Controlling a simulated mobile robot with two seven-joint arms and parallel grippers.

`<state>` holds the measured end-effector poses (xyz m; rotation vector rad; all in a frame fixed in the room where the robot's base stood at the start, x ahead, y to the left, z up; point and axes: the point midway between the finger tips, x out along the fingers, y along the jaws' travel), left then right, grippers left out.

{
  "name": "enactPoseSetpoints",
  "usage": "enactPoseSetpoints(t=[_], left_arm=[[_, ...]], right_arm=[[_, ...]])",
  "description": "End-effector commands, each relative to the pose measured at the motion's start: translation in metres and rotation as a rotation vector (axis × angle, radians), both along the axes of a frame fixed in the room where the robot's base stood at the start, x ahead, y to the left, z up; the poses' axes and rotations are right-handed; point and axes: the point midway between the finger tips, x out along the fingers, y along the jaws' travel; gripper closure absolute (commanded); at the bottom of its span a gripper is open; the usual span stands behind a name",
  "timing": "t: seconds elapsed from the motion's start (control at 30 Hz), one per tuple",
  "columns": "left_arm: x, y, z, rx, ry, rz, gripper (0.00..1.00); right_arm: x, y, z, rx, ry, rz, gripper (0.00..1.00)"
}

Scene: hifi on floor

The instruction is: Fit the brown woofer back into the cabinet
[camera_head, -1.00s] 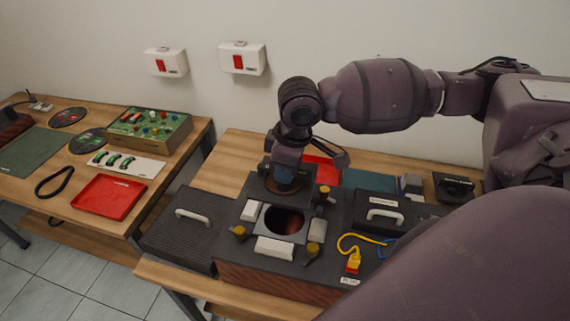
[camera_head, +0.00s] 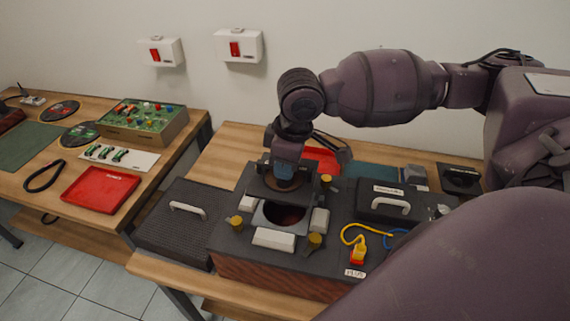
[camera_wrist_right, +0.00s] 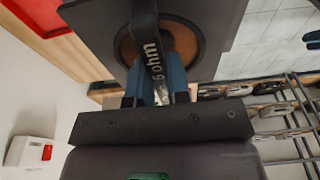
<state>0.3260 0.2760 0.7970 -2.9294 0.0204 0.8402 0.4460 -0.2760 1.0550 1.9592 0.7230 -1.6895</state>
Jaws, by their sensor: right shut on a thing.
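The dark speaker cabinet (camera_head: 240,257) stands on the wooden bench with a round opening (camera_head: 284,217) in its top. The brown woofer (camera_head: 270,188) on its dark square plate is above the back of the opening, and in the head view its plate overlaps the opening's far edge. My right gripper (camera_head: 283,172) is shut on the woofer's bar. The gap between plate and cabinet is hard to judge. My left gripper is not in view.
Yellow knobs (camera_head: 314,241) and pale blocks (camera_head: 274,238) surround the opening. A dark ribbed panel with a handle (camera_head: 168,228) lies left of the cabinet. A black case (camera_head: 380,190) and yellow and blue cables (camera_head: 355,238) are right. A red tray (camera_head: 100,190) lies on the left table.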

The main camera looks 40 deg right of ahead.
Motion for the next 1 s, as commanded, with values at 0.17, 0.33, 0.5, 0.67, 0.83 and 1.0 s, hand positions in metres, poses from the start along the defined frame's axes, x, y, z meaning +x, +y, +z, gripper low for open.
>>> enactPoseSetpoints(t=[0.17,0.33,0.5,0.67,0.83,1.0], left_arm=[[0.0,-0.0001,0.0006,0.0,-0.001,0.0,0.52],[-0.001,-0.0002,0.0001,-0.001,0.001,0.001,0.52],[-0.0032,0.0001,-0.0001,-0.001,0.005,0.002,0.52],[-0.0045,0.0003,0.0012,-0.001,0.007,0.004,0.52],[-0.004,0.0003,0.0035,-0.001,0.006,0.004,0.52],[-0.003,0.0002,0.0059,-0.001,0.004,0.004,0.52]], right_arm=[[0.0007,0.0002,0.0019,0.001,-0.004,0.001,1.0],[0.0007,0.0003,0.0018,0.001,-0.004,0.001,1.0],[0.0007,0.0003,0.002,0.001,-0.004,0.001,1.0],[0.0006,0.0004,0.0024,0.002,-0.004,0.001,1.0],[0.0006,0.0005,0.0024,0.002,-0.004,0.001,1.0],[0.0005,0.0006,0.0024,0.001,-0.004,0.001,1.0]])
